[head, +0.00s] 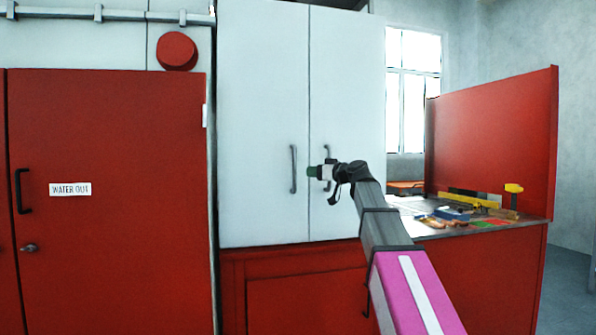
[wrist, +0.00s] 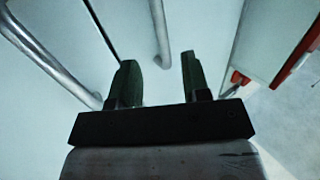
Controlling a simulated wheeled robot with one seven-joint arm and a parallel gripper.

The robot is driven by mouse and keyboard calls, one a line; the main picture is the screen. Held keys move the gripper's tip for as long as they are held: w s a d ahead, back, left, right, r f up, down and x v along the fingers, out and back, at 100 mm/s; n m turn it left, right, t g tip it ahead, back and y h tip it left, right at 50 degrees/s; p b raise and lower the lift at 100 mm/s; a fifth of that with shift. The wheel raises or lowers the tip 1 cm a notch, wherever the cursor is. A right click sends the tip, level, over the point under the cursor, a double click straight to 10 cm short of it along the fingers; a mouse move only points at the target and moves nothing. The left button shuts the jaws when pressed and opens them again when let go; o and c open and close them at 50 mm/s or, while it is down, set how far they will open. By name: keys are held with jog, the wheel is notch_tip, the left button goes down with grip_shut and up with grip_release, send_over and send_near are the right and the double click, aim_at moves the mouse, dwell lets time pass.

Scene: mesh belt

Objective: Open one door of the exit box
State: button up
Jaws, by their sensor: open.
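The exit box appears to be the white two-door cabinet in the head view. Its left door (head: 262,90) and right door (head: 345,80) are both shut, with a dark seam between them. The left door's grey bar handle (head: 293,170) is upright and clear. The right door's handle (head: 327,152) is partly hidden behind my gripper (head: 314,172). In the wrist view, my gripper (wrist: 160,78) is open and empty. The right handle (wrist: 160,28) shows its end between the two green fingertips; I cannot tell the depth gap. The left handle (wrist: 45,52) lies further left.
A red cabinet (head: 110,200) labelled WATER OUT stands left. A red base (head: 300,300) is under the white doors. On the right, a workbench (head: 420,230) with several tools and a red panel (head: 500,135) stands beside the doors.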

send_over(294, 186)
jog(key=shift+w+r, duration=0.2)
jog(key=shift+w, duration=0.25)
grip_shut()
